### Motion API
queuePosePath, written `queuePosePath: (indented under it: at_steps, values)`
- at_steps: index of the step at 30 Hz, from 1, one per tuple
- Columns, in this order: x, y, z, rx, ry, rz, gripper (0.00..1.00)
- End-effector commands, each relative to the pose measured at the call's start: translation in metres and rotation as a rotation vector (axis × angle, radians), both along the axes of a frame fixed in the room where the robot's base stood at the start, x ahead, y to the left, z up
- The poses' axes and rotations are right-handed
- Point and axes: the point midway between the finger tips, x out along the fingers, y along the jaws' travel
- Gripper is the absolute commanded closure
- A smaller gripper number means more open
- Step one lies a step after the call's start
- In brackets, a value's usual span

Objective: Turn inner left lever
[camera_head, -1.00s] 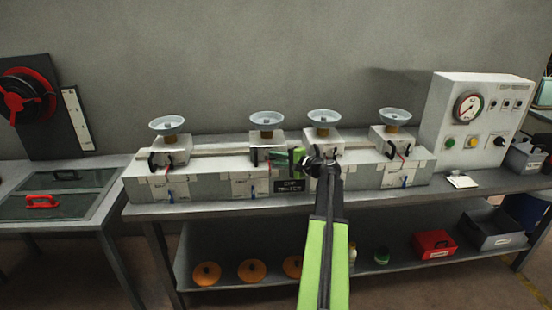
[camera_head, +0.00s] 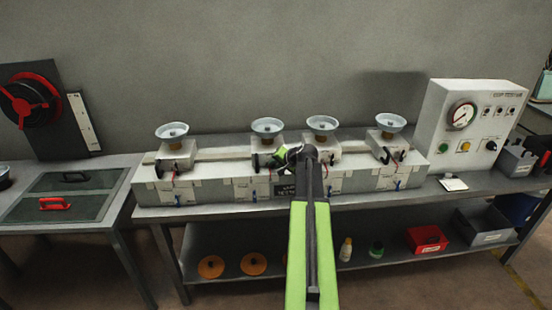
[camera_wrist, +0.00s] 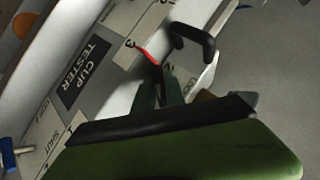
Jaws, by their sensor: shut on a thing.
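The cup tester (camera_head: 230,190) is a long pale bench unit with a row of stations, each with a grey cup on top. The inner left station (camera_head: 262,143) is second from the left.
The black sign (camera_wrist: 86,72) sits on the unit's front between the inner stations. A gauge panel (camera_head: 465,130) stands at the right. A red-handled glass lid (camera_head: 60,205) lies on the left table. Bins and orange discs (camera_head: 254,264) are on the lower shelf.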

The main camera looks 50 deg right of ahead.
Motion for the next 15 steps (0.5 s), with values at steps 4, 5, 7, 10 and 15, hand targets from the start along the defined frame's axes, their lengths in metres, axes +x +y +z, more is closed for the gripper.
queuePosePath:
  at_steps: [4,5,7,10,15]
  values:
    - [0.0006,0.0025,0.0039,-0.105,0.09,0.003,1.0]
    - [0.0006,0.0024,0.0037,-0.128,0.108,0.003,1.0]
    - [0.0011,0.0031,0.003,-0.178,0.152,0.003,1.0]
    - [0.0015,0.0034,0.0022,-0.249,0.211,0.002,1.0]
    - [0.002,0.0037,0.0007,-0.36,0.304,0.003,1.0]
